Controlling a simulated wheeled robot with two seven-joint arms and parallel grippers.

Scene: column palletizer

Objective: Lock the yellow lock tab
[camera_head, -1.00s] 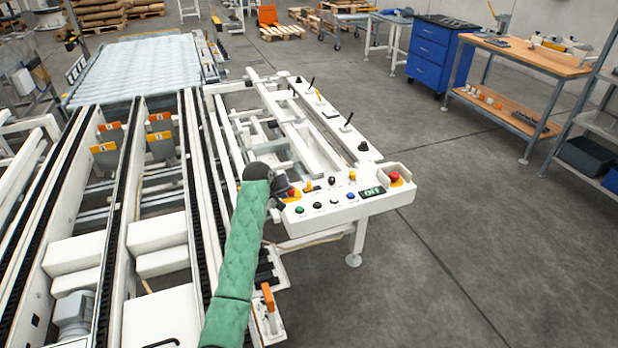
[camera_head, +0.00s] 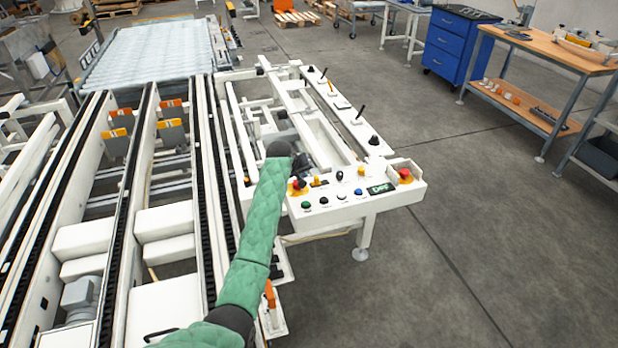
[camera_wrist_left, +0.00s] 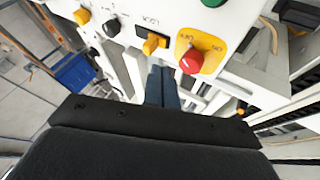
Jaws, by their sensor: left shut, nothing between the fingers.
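The yellow lock tab (camera_wrist_left: 153,44) sits on the white control panel (camera_wrist_left: 120,20), beside a "LOCK" label in the left wrist view. In the head view the tab (camera_head: 317,182) is a small yellow spot on the panel's left part. My left gripper (camera_wrist_left: 162,70) is shut and empty. Its dark fingertips point at the panel, just below the tab in the wrist picture; I cannot tell whether they touch it. In the head view the gripper (camera_head: 301,166) is small, partly hidden by my dark wrist. My right gripper is not in view.
A red knob on a yellow plate (camera_wrist_left: 192,60) is close to the right of the tab. A black knob (camera_wrist_left: 112,27) is to its left. A red emergency button (camera_head: 405,175) is at the panel's right end.

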